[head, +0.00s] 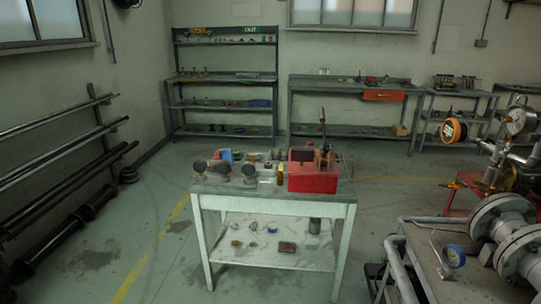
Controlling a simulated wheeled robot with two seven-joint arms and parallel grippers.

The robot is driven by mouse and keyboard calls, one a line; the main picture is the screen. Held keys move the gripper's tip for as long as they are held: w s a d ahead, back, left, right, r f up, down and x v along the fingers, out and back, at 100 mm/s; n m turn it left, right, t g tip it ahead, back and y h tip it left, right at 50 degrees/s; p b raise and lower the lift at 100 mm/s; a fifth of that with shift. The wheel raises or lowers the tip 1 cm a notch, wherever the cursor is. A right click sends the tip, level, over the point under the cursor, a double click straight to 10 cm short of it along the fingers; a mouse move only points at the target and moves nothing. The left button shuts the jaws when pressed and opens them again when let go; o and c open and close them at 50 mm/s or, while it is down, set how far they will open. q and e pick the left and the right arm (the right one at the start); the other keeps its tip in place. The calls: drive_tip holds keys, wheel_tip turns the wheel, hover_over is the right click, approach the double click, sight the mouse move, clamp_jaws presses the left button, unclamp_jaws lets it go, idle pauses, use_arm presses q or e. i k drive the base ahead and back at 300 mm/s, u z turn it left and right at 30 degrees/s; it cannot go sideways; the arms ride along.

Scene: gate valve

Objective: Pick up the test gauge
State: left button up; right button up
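Several dark round gauge-like pieces lie at the left of a small grey table (215,188) in the middle of the room; one (199,166) is near its left end and another (249,170) is nearer its middle. At the right, an orange-rimmed round dial (454,131) and a pale-faced gauge (516,121) sit on upright pipework. I cannot tell which of these is the test gauge. Neither of my grippers is in the head view.
A red box with a dark lever (313,178) stands on the table's right half. Small parts lie on its lower shelf (270,256). A flanged pipe assembly (500,225) is at the right, pipe racks (60,150) at the left, shelving (225,78) behind. Floor left of the table is clear.

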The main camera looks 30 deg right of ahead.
sight(454, 257)
drive_tip(key=i, duration=2.05)
drive_tip(key=z, duration=4)
drive_tip(key=i, duration=0.5)
drive_tip(key=z, duration=0.1)
